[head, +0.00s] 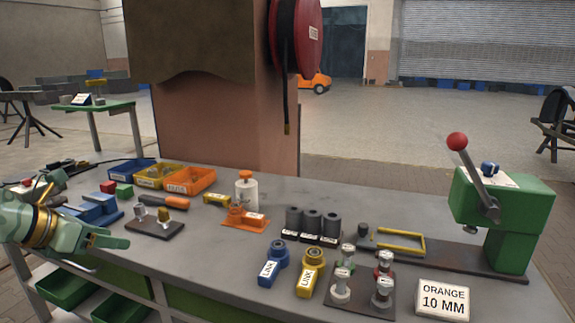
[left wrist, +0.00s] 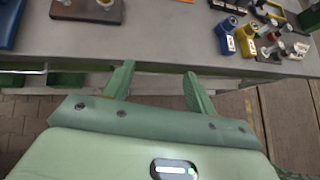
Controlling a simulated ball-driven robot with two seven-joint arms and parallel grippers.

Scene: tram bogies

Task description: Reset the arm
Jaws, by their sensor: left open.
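My left gripper (head: 118,241) comes in from the left in the head view, at the front left edge of the grey workbench (head: 215,262). In the left wrist view its two green fingers (left wrist: 158,76) stand apart with nothing between them. They point toward the bench's front edge, with floor and the lower shelf showing below. My right gripper is in neither view.
Blue link (head: 272,266) and yellow link (head: 310,272) lie mid-bench beside grey cylinders (head: 312,222). A green lever press (head: 505,210) stands right, near an "ORANGE 10 MM" sign (head: 443,300). A dark block (head: 155,228) and blue holder (head: 98,212) sit near my gripper.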

